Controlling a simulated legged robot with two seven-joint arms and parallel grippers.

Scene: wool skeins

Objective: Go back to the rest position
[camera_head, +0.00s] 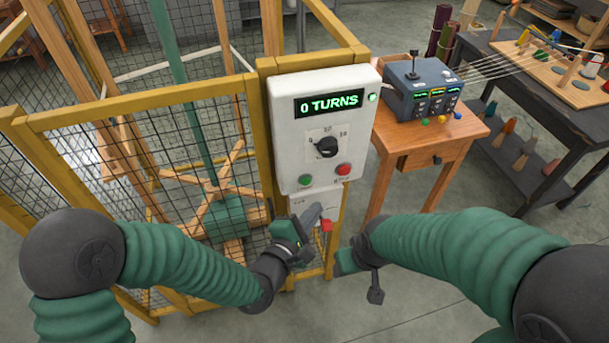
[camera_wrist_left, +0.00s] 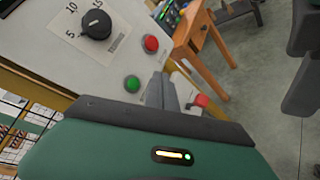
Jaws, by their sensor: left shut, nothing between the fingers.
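My left gripper (camera_head: 312,215) is shut and empty, in front of the lower part of the white control box (camera_head: 283,130). Its closed grey fingers (camera_wrist_left: 160,92) show in the left wrist view, pointing towards the box below its green button (camera_wrist_left: 132,83) and red button (camera_wrist_left: 151,44). I cannot tell whether the fingertips touch anything. My right gripper (camera_head: 372,285) is low in the middle of the head view, beside the left one; its fingers are too unclear to judge.
The box display (camera_head: 331,103) reads "0 TURNS", above a black dial (camera_head: 327,147). A yellow-framed mesh cage (camera_head: 130,95) encloses a wooden winder (camera_head: 215,190) at left. A wooden table (camera_head: 440,135) bears a grey device (camera_head: 425,90). A dark workbench (camera_head: 510,80) stands at right.

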